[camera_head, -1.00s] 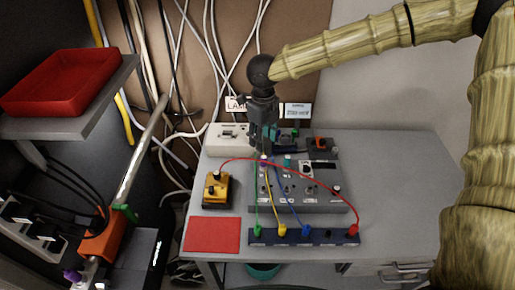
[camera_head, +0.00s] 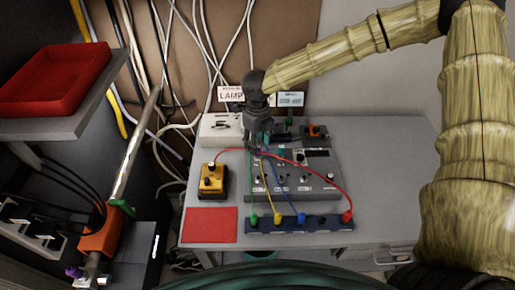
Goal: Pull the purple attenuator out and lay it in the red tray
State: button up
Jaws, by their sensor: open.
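The red tray (camera_head: 55,80) lies on a grey shelf at the upper left; its visible floor looks empty. A small purple knob-like piece (camera_head: 74,271) shows at the lower left, beside the orange fitting of a metal tube; I cannot tell whether it is the attenuator. My gripper (camera_head: 258,148) points down over the left back part of the grey control box (camera_head: 308,183). It is open, close to the box and the cable ends there. Its fingers hide what lies directly beneath them.
Red, green, yellow and blue cables run from near my gripper to a dark blue socket strip (camera_head: 298,224). A yellow box (camera_head: 213,180) and a flat red mat (camera_head: 210,225) are at the bench's left. The bench's right side is clear.

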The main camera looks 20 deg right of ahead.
jog(key=shift+s+d+f, duration=0.1)
jog(key=shift+s+f, duration=0.4)
jog(key=shift+s, duration=0.15)
jog(key=shift+w+f, duration=0.1)
jog(key=shift+f, duration=0.25)
jog(key=shift+w+f, duration=0.4)
jog(key=shift+f, duration=0.05)
jog(key=shift+s+r, duration=0.2)
jog(key=shift+s, duration=0.05)
jog(key=shift+c, duration=0.4)
jog(key=c, duration=0.3)
jog(key=shift+w, duration=0.1)
grip_shut()
